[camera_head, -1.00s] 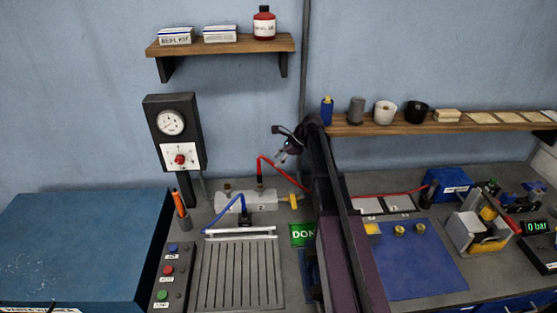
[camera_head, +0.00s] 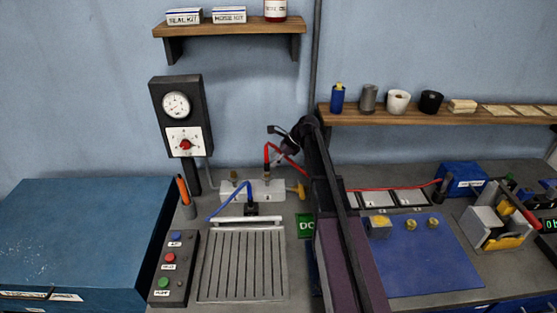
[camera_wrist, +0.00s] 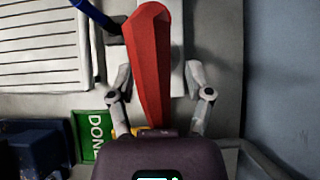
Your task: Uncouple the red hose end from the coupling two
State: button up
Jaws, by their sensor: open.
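The red hose (camera_head: 267,152) rises from a dark fitting on the light grey coupling block (camera_head: 262,187), then bends right and passes behind my arm. I cannot read any coupling number. My gripper (camera_head: 284,150) is beside the upper bend of the red hose in the head view. In the wrist view my gripper (camera_wrist: 158,78) is open, with one finger on each side of the red hose (camera_wrist: 150,60). Gaps show between the fingers and the hose, so it is not gripped. The hose's lower end is hidden in the wrist view.
A blue hose (camera_head: 232,198) with a dark end is close left of the red one. A yellow handle (camera_head: 297,190) is at the block's right end. A green sign (camera_head: 305,226) is in front, partly hidden by my arm. A gauge post (camera_head: 182,130) stands left.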

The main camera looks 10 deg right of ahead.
jog(key=shift+b+x, duration=0.75)
jog(key=shift+x, duration=0.6)
grip_shut()
